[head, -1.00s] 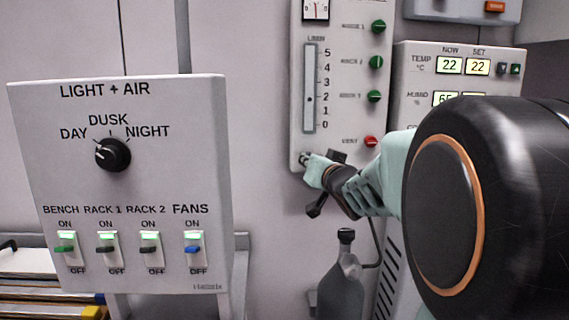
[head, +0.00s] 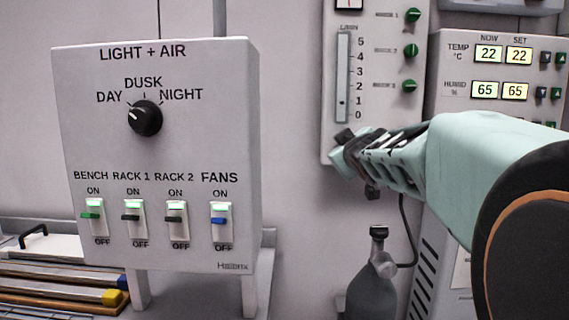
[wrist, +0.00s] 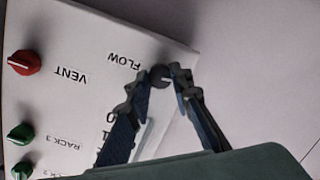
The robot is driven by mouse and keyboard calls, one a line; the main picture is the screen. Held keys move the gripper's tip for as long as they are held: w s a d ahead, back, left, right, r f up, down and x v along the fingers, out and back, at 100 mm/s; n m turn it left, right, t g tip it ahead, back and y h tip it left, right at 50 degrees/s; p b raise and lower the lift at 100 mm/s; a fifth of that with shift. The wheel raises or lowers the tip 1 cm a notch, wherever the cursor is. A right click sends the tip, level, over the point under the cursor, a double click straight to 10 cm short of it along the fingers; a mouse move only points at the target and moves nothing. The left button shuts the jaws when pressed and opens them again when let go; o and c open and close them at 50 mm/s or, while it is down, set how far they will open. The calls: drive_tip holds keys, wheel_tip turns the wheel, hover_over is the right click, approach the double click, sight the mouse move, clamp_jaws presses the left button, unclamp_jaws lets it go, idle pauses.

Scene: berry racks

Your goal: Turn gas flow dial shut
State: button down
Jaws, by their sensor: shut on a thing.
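The gas flow dial (wrist: 161,77) is a small round grey knob by the FLOW label in the wrist view. My gripper (wrist: 162,82) is shut on it, one finger on each side. In the head view my gripper (head: 347,150) is at the lower left of the gas panel (head: 332,120) and hides the dial. The flow tube (head: 343,75) on the panel has a scale from 0 to 5. Its dark float sits close to 1.
Green rack knobs (head: 410,50) line the panel's right side. A red vent knob (wrist: 24,62) shows in the wrist view. The LIGHT + AIR box (head: 150,210) stands at left. A grey gas bottle (head: 372,290) is below my gripper. A climate panel (head: 505,75) is at right.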

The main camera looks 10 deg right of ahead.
drive_tip(key=shift+n+h+b, duration=0.8)
drive_tip(key=shift+n+b, duration=2.2)
drive_tip(key=shift+b, duration=0.05)
drive_tip(key=shift+r, duration=0.1)
drive_tip(key=c, duration=1.7)
unclamp_jaws()
